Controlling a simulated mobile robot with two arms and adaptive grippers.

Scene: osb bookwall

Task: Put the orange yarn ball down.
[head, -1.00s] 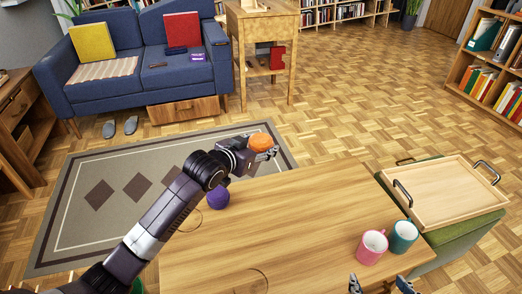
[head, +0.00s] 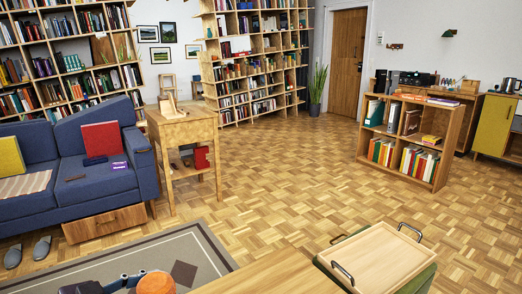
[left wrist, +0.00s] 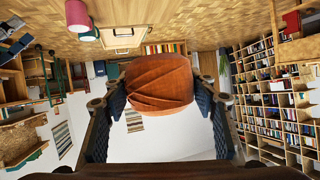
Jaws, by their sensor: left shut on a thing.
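The orange yarn ball (head: 156,283) shows at the bottom edge of the head view, partly cut off. In the left wrist view the ball (left wrist: 152,84) is large and sits between the two dark fingers. My left gripper (left wrist: 160,100) is shut on it, a finger at each side. The ball is held up in the air, with the room visible past it. Only a little of my left gripper shows in the head view. My right gripper is in neither view.
The wooden table (head: 275,275) shows only a far corner. A wooden tray (head: 378,258) with dark handles sits on a green ottoman at its right. A pink mug (left wrist: 77,14) and a teal mug (left wrist: 90,35) show in the left wrist view. A patterned rug (head: 120,255) lies at left.

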